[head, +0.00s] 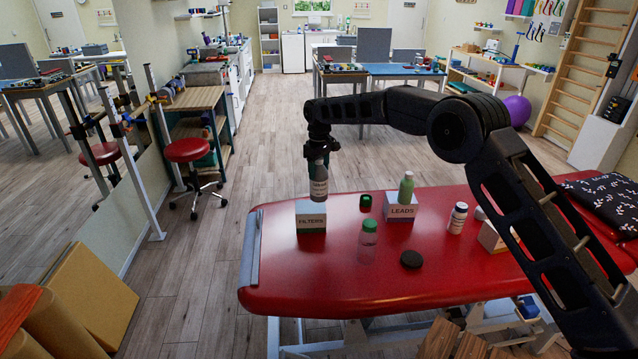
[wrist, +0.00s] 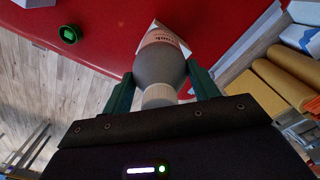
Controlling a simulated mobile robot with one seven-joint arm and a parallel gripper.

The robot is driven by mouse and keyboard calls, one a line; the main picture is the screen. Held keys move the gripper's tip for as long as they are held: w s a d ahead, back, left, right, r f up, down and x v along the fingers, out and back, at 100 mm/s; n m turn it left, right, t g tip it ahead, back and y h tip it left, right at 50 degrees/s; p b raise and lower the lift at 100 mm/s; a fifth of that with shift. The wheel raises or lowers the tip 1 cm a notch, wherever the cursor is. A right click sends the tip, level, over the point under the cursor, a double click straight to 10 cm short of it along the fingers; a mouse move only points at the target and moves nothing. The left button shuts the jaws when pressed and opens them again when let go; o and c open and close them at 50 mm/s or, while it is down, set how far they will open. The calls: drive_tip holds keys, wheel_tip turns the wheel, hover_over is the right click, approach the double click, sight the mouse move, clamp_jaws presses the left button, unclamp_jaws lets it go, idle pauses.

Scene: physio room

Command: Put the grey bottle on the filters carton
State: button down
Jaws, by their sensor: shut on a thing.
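The grey bottle (head: 318,184) has a pale label and is upright in my gripper (head: 318,160), just above the filters carton (head: 311,221) in the head view. The carton is a small box with a pale front marked FILTERS, near the left end of the red couch. In the wrist view the grey bottle (wrist: 160,68) sits between the two green fingers of my gripper (wrist: 160,85), which are shut on it. A corner of the carton shows behind the bottle there. I cannot tell whether the bottle's base touches the carton's top.
The red couch (head: 300,280) also bears the leads carton (head: 400,212) with a green bottle (head: 406,187) on it. A green-capped clear bottle (head: 368,242), a white bottle (head: 457,218), a dark disc (head: 411,259) and a small green-and-black item (head: 365,202) stand nearby.

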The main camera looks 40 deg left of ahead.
sight(319, 182)
drive_tip(key=shift+f, duration=2.95)
drive_tip(key=shift+c, duration=2.1)
unclamp_jaws()
drive_tip(key=shift+f, duration=0.15)
wheel_tip(319, 182, up, 12)
drive_tip(key=shift+r, duration=0.15)
